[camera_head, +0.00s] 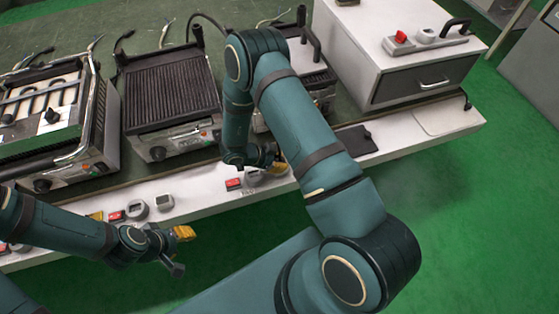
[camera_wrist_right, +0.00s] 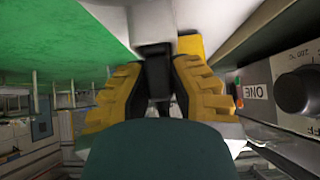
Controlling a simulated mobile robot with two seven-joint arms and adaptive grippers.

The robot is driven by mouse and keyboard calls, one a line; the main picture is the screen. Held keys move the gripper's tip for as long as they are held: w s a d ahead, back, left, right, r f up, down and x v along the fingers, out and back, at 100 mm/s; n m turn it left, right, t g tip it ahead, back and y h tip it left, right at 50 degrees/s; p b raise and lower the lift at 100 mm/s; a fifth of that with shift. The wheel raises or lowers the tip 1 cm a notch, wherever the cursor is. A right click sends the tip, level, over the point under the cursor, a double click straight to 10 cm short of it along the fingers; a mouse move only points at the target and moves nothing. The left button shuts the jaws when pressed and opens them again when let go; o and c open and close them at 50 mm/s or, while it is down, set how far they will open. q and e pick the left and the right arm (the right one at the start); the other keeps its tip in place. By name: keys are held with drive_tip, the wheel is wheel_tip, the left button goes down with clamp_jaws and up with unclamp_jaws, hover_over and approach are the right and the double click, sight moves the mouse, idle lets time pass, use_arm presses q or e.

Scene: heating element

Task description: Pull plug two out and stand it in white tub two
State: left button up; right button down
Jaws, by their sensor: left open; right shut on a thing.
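My right gripper (camera_wrist_right: 158,90) is shut on a dark block, which I take for the plug (camera_wrist_right: 155,68); its yellow fingers press on both sides of it. In the head view the right gripper (camera_head: 277,166) is low at the white front ledge, mostly hidden by its own arm. A pale round tub (camera_head: 254,179) stands close to it on the ledge. Two more pale tubs, one (camera_head: 137,210) and another (camera_head: 165,202), stand further left. I cannot read which tub is two. My left gripper (camera_head: 184,233) is open and empty in front of the ledge.
Red blocks (camera_head: 233,184) (camera_head: 116,216) sit on the ledge beside the tubs. Grill appliances (camera_head: 170,90) stand on the bench behind. A label reading ONE (camera_wrist_right: 256,92) and a dark knob (camera_wrist_right: 296,92) are close on the right in the wrist view. Green floor (camera_head: 440,220) is clear in front.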

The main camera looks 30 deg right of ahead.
drive_tip(key=shift+f, duration=0.35)
drive_tip(key=c, duration=0.9)
unclamp_jaws()
drive_tip(key=v, duration=1.2)
